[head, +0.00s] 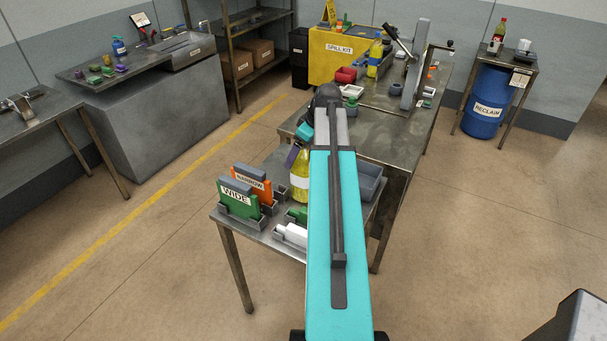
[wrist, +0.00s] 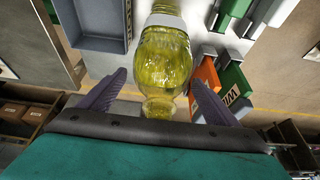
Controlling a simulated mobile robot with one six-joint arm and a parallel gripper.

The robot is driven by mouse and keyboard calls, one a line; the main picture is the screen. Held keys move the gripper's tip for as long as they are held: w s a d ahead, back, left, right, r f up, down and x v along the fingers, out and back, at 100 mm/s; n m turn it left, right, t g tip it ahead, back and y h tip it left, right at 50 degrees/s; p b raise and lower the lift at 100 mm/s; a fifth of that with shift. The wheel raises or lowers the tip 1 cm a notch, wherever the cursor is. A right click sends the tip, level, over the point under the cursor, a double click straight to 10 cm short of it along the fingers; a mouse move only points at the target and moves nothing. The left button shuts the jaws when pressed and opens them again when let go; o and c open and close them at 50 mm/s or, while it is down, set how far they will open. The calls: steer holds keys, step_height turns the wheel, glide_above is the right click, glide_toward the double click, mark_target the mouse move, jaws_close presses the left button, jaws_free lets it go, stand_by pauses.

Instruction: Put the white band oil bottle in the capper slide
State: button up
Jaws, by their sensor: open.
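The white band oil bottle (head: 300,183), filled with yellow oil, stands on the near steel table, partly hidden by my arm. In the wrist view the bottle (wrist: 163,58) lies between the two purple fingers of my gripper (wrist: 159,80), its neck end toward the palm. The fingers are open, with a gap visible on each side. In the head view my gripper (head: 294,155) is at the bottle's upper part, mostly hidden by the arm. The capper, with a grey upright post (head: 415,65) and a lever, stands on the farther table; I cannot make out its slide clearly.
Green WIDE (head: 237,197) and orange NARROW (head: 253,186) blocks stand left of the bottle. A grey bin (head: 370,181) is to its right, and white and green pieces lie in front. Another yellow bottle (head: 375,58) with a blue band stands on the farther table (head: 385,135).

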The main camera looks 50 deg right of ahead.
jaws_close()
stand_by(0.4)
steer(key=shift+r, duration=0.25)
steer(key=shift+r+b, duration=1.75)
steer(key=shift+r, duration=3.05)
